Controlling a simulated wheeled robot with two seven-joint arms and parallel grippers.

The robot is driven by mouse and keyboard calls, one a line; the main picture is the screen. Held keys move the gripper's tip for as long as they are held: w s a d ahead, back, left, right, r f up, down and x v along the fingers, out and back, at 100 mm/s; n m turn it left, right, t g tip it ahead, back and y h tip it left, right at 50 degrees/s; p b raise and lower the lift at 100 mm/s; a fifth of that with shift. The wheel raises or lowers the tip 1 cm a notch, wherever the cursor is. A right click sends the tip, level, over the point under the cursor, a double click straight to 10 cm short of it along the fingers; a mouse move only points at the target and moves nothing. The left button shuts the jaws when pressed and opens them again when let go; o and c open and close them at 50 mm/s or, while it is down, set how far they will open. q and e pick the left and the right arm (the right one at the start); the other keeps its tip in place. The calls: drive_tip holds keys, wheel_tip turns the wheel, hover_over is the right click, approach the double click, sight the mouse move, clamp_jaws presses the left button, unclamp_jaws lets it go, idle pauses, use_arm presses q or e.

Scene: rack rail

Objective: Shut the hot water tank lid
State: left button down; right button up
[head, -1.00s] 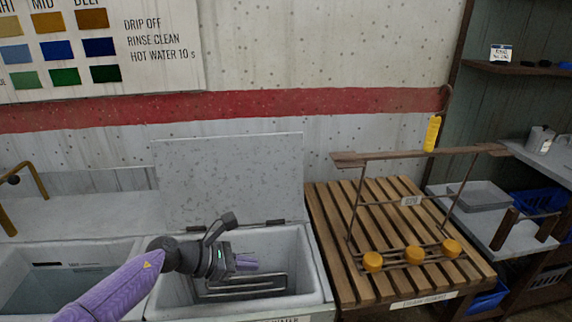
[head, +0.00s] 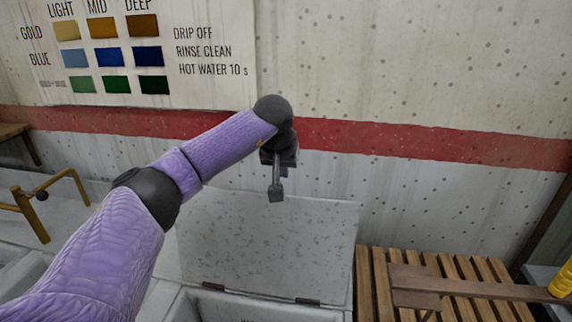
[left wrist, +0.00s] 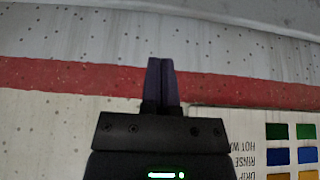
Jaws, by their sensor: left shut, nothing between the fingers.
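The hot water tank lid (head: 270,245) is a speckled grey panel. It stands open, raised at the back of the tank, with dark hinges along its lower edge. The tank (head: 255,311) shows only at its rear rim and part of its opening at the bottom of the head view. In the left wrist view the two fingers (left wrist: 162,82) are together and empty, against the wall. My right gripper is not in view.
A slatted wooden rack (head: 380,290) with a brown bar stands right of the tank. The wall with a red stripe (head: 420,145) and a colour chart (head: 225,90) is close behind the lid.

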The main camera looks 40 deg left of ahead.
use_arm(q)
drive_tip(key=x, duration=0.5)
drive_tip(key=shift+s+d+r, duration=0.25)
drive_tip(key=shift+s+d, duration=0.25)
drive_tip(key=shift+s, duration=0.4)
drive_tip(key=shift+s+d+r, duration=0.2)
drive_tip(key=shift+s+d, duration=0.35)
drive_tip(key=shift+s, duration=0.3)
